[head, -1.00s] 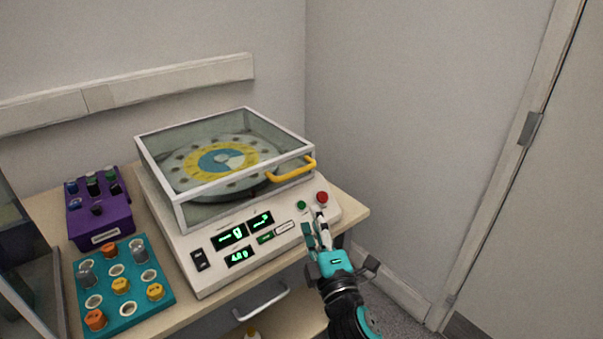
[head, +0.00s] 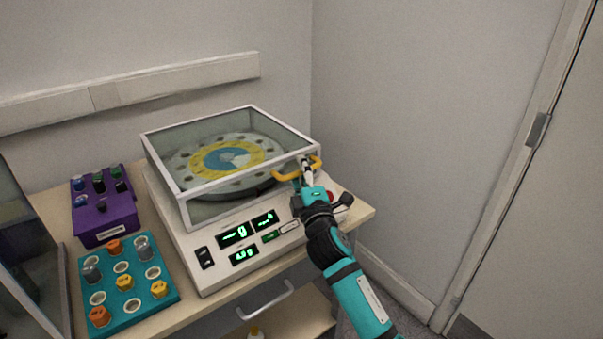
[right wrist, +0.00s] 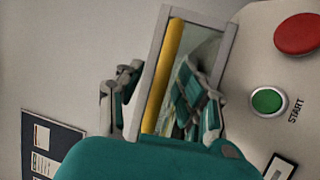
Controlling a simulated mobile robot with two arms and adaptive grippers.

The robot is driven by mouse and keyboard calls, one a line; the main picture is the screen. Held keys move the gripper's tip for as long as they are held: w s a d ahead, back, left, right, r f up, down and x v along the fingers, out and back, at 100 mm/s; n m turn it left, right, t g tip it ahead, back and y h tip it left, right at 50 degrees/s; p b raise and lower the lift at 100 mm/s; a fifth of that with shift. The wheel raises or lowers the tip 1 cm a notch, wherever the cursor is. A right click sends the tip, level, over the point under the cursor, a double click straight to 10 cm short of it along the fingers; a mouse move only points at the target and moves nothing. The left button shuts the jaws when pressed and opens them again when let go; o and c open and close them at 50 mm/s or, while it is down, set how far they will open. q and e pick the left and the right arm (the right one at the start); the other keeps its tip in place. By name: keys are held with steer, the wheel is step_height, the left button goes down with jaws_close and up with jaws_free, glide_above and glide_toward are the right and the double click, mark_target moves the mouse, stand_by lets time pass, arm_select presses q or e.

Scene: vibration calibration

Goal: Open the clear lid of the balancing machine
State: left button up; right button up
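The balancing machine (head: 217,263) stands on the bench, with its clear lid (head: 183,190) down over a yellow and blue disc (head: 232,158). A yellow handle (head: 283,177) sits at the lid's front right edge. My right gripper (head: 303,170) is at this handle and hides its middle. In the right wrist view, the fingers of the gripper (right wrist: 162,105) are apart, with the yellow handle (right wrist: 168,65) showing between them and ahead. I cannot tell whether either finger touches it. My left gripper is not in view.
A purple box (head: 105,217) and a teal tray (head: 135,311) with several knobs stand left of the machine. The green start button (right wrist: 268,101) and the red button (right wrist: 299,34) lie close beside the right gripper. A wall rises behind.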

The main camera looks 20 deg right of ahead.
jaws_close()
stand_by(0.5)
